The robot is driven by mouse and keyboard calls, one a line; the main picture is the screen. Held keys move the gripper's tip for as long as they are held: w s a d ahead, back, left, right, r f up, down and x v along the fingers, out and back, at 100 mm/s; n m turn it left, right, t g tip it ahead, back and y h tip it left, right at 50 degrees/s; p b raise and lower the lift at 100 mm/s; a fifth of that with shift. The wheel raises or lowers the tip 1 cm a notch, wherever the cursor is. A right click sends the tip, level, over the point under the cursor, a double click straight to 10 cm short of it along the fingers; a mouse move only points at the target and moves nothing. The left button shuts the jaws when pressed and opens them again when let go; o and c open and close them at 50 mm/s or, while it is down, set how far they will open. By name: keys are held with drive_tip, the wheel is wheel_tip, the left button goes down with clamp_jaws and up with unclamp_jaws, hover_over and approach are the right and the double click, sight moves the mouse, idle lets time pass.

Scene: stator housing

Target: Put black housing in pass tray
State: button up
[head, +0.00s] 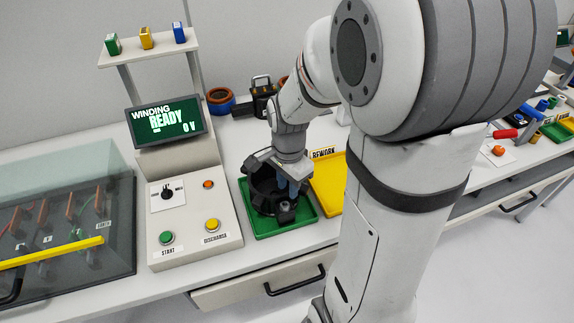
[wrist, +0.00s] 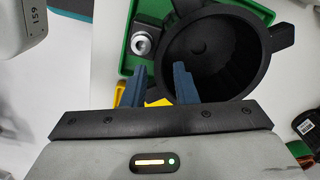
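The black housing (head: 262,190) is a round, hollow cup with lugs on its side. It sits in the green tray (head: 301,222), beside the control panel. In the wrist view the housing (wrist: 222,58) shows its open mouth, with the green tray (wrist: 262,10) around its far side. A grey metal ring (wrist: 142,43) shows at its left side. No label shows on the green tray.
A yellow tray (head: 327,190) marked REWORK lies right of the green tray. The control panel (head: 190,222) with buttons and a READY screen (head: 166,121) stands left. A glass-covered fixture (head: 65,220) is further left. Dark parts and a copper-coloured ring (head: 220,98) stand behind.

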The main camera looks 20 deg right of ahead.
wheel_tip(320, 180, up, 10)
drive_tip(key=s+a+n+t, duration=0.2)
drive_tip(key=s+n, duration=0.7)
drive_tip(key=n, duration=0.4)
drive_tip(key=shift+s+r+t, duration=0.3)
drive_tip(key=shift+r+t, duration=0.1)
drive_tip(key=shift+r, duration=0.05)
idle(0.6)
